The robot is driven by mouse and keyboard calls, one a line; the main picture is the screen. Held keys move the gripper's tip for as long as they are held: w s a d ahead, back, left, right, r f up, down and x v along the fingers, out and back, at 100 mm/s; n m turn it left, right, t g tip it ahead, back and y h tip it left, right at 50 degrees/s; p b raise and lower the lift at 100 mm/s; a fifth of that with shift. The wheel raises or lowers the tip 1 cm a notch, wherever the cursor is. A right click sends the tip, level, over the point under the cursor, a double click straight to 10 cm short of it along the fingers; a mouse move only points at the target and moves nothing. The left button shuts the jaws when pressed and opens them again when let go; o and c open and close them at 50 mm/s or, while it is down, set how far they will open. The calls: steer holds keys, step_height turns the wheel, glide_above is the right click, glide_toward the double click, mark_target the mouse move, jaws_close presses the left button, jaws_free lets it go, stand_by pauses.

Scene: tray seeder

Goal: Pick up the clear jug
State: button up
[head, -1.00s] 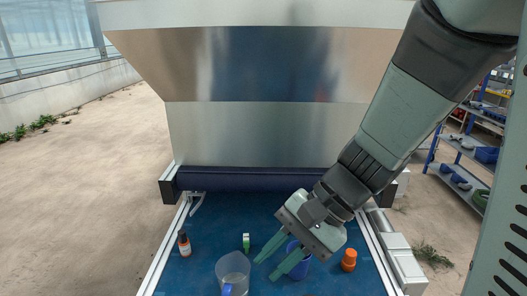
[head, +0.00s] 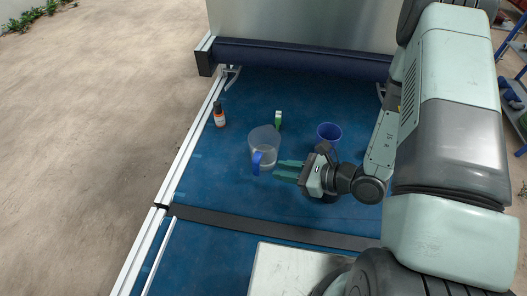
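The clear jug (head: 266,141) stands upright on the blue belt, left of my gripper. Its blue handle (head: 257,162) faces the camera. My gripper (head: 278,170) is low over the belt, with its green fingers pointing left toward the near right side of the jug, close to the handle. The two fingers look parted, with nothing visible between them. I cannot tell whether a fingertip touches the jug.
A blue cup (head: 329,134) stands right of the jug, just behind my gripper. A small green-and-white item (head: 278,120) is behind the jug. An orange bottle (head: 219,116) is at the left. A dark bar (head: 270,229) crosses the belt in front.

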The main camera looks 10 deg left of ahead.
mark_target(256, 174)
steer(key=x, duration=0.9)
steer(key=shift+s, duration=0.15)
jaws_close()
